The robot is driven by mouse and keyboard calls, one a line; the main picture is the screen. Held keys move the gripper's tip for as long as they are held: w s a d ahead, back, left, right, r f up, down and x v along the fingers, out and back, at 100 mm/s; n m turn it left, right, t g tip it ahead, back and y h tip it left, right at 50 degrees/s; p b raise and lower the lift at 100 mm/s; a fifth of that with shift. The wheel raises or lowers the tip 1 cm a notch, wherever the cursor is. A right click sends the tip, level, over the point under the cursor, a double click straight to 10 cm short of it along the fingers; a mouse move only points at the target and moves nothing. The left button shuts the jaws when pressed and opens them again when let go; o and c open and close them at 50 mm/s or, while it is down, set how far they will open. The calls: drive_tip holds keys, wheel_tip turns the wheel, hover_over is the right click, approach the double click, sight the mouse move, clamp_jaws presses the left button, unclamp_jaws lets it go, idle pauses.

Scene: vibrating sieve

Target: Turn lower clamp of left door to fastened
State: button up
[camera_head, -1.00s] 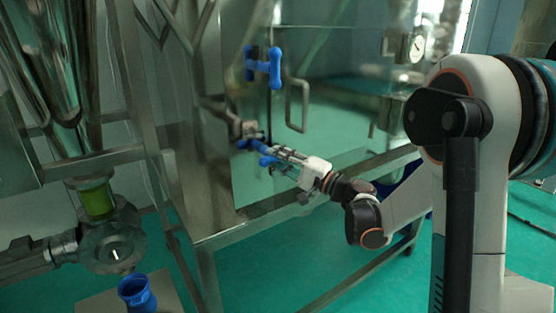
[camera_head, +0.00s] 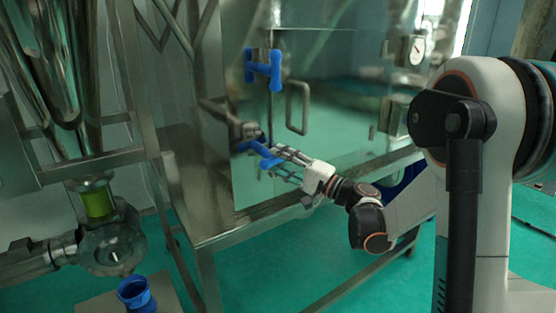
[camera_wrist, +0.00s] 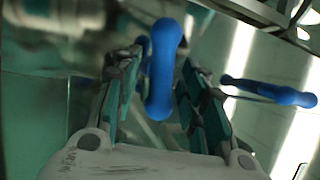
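The lower clamp (camera_head: 260,152) is a blue handle low on the left door of the metal cabinet. In the head view it slants down to the right. In the wrist view its blue bar (camera_wrist: 163,72) stands nearly upright between my fingers. My gripper (camera_head: 281,164) is just right of the clamp; its fingers also show in the wrist view (camera_wrist: 160,85). They are spread, with gaps visible on both sides of the bar, so it is not gripped. The clamp's mount is partly hidden.
The blue upper clamp (camera_head: 263,69) is higher on the same door edge. A metal door handle (camera_head: 298,108) stands out to its right. Another blue bar (camera_wrist: 268,92) shows right of my fingers in the wrist view. The cabinet's frame ledge (camera_head: 250,229) runs below my gripper.

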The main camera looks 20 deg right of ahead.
drive_tip(key=v, duration=1.1)
